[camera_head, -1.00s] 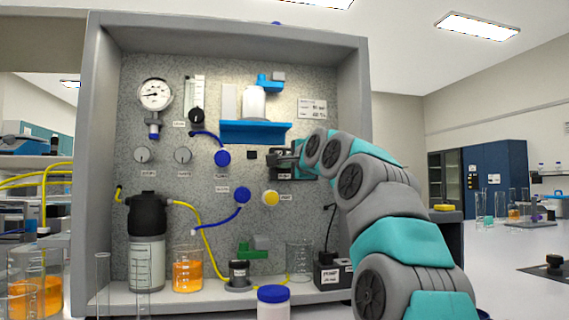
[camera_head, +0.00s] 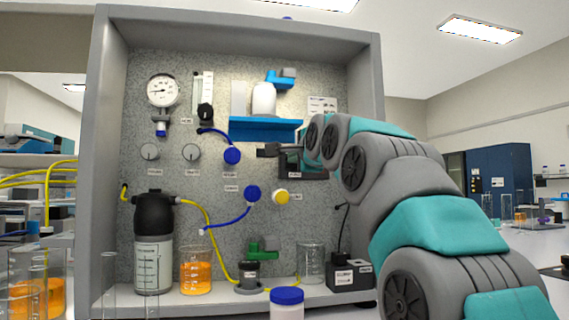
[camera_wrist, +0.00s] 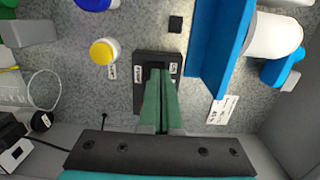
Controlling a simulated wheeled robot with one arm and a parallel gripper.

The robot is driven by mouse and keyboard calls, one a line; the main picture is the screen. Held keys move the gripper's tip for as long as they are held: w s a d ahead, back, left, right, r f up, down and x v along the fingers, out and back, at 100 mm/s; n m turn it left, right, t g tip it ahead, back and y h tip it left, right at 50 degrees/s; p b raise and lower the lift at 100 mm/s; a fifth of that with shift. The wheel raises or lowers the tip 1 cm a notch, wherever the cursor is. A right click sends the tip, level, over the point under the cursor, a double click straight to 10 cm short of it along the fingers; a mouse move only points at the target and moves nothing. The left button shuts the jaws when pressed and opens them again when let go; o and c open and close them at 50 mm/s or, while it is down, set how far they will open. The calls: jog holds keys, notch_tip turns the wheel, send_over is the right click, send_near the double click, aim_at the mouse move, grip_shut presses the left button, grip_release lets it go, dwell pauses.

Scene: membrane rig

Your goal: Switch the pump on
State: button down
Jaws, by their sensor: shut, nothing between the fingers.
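A dark switch box (camera_head: 308,171) with white labels is mounted on the rig's back panel, right of the blue shelf's lower edge. In the wrist view the box (camera_wrist: 143,66) lies straight ahead of my gripper (camera_wrist: 159,78). The green fingers are together and empty, and their tips overlap the middle of the box. They hide its rocker, so I cannot tell its position or whether they touch it. In the head view my arm comes in from the right and partly covers the box. A black pump-like unit (camera_head: 347,276) with a cable stands at the lower right.
The blue shelf (camera_head: 262,129) with a white bottle is close above the box. A yellow knob (camera_head: 281,197) and a blue knob (camera_head: 252,194) sit below left. Glassware, including an orange beaker (camera_head: 195,272), stands on the rig's floor. The rig's side wall is at the right.

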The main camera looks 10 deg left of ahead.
jog(key=s+d+b, duration=0.1)
jog(key=s, duration=0.9)
jog(key=shift+s, duration=0.1)
dwell(0.4)
